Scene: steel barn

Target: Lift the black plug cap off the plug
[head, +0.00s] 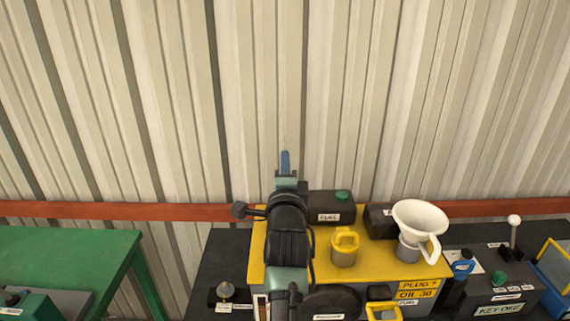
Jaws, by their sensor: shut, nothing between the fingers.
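My gripper (285,162) is at the far end of my raised arm, in front of the wall, with its blue fingers together and nothing held. It is well clear of everything on the yellow machine (258,262). I cannot surely pick out the black plug cap or the plug. My arm hides part of the machine.
A control box (500,290) and lever (514,229) are at right, a green table (75,245) at left. The wall rises behind.

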